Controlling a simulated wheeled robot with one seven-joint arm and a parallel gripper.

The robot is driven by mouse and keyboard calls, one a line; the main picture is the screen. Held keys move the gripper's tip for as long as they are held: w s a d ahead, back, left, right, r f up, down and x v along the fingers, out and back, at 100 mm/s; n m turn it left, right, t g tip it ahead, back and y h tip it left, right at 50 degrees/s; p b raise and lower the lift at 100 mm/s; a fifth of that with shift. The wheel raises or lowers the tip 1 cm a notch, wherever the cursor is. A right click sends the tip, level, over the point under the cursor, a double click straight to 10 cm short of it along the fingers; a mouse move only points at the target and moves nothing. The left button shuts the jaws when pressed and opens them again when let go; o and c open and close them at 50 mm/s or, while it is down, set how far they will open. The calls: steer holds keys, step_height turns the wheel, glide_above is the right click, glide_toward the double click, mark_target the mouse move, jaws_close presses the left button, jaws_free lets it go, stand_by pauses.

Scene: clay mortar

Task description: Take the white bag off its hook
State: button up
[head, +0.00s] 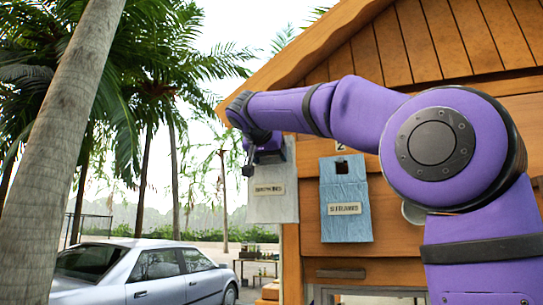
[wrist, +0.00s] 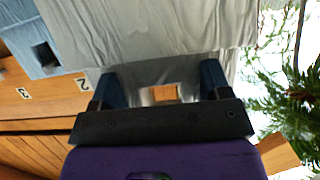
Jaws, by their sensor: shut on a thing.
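The white bag (head: 273,207), pale grey-white with a label across its front, hangs upright at the left end of the wooden wall. My gripper (head: 267,158) is at its top edge, reached from above. In the wrist view the bag's pale cloth (wrist: 150,35) fills the upper middle. My gripper (wrist: 162,82) is shut on the bag's top part, a finger on each side of a small opening that shows orange wood. The hook is hidden, so I cannot tell whether the bag still touches it.
A silver car (head: 145,272), a palm trunk (head: 62,125) and a table with pots stand left. Open air lies left of the bag.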

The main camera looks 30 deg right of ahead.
mark_target(271, 166)
steer(key=shift+f, duration=1.55)
steer(key=shift+s, duration=0.1)
steer(key=s+a, duration=0.6)
steer(key=a, duration=0.2)
stand_by(1.7)
steer(key=shift+s, duration=0.1)
steer(key=s+a, duration=0.1)
steer(key=a, duration=0.1)
steer(key=s+a, duration=0.2)
stand_by(0.8)
steer(key=shift+d, duration=0.1)
